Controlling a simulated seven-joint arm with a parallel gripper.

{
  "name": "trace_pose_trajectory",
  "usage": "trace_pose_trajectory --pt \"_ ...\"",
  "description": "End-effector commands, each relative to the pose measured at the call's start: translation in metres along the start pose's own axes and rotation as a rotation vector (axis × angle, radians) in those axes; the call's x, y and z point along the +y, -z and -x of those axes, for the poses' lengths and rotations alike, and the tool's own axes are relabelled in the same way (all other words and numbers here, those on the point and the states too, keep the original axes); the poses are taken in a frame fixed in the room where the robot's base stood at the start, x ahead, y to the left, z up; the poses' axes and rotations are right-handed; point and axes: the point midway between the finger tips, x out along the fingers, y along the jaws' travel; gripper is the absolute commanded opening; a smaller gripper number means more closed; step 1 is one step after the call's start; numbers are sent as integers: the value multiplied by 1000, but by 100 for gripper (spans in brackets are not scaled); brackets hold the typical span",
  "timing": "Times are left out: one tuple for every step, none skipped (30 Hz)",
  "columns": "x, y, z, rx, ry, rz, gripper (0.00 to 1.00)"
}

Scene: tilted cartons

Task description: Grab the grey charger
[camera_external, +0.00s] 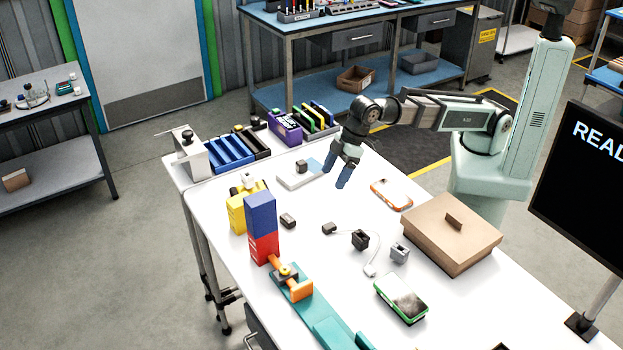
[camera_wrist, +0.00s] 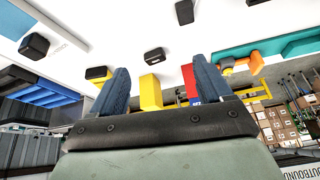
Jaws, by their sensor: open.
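A small light-grey block (camera_external: 399,253), which looks like the grey charger, stands on the white table to the left of the cardboard box in the external view. A darker charger-like block (camera_external: 360,240) with a cable stands just left of it. My gripper (camera_external: 337,174) is open and empty, pointing down above the far part of the table, well away from the grey block. The wrist view shows my two blue fingers (camera_wrist: 161,76) apart with nothing held between them. Several dark blocks, such as one near the fingers (camera_wrist: 154,55), show there; I cannot make out the grey charger among them.
A cardboard box (camera_external: 452,235), an orange-edged phone (camera_external: 391,194) and a green-edged device (camera_external: 401,298) surround the grey block. A tall blue-and-red stack (camera_external: 262,228) stands at left. A white pad (camera_external: 298,178) bears a dark block (camera_external: 302,167).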

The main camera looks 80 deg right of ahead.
Motion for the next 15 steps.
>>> trace_pose_trajectory --pt "-23 -7 4 -5 12 29 79" --pt "-35 -10 5 -8 17 43 79" --pt "-51 -15 8 -13 25 62 79" --pt "-62 -19 10 -16 30 76 79" --pt "-74 -23 12 -19 35 90 79" --pt "-88 -29 15 -22 42 109 79" --pt "-100 -33 17 -25 47 124 79" --pt "-111 -38 20 -29 52 138 79" --pt "-125 -44 23 -33 58 157 79" --pt "-136 -49 26 -35 63 172 79" --pt "-146 -54 29 -37 68 187 79" --pt "-159 -61 32 -40 74 205 79" --pt "-169 -66 35 -43 79 219 79" --pt "-178 -71 38 -46 83 231 79" --pt "-189 -78 41 -49 89 247 79"
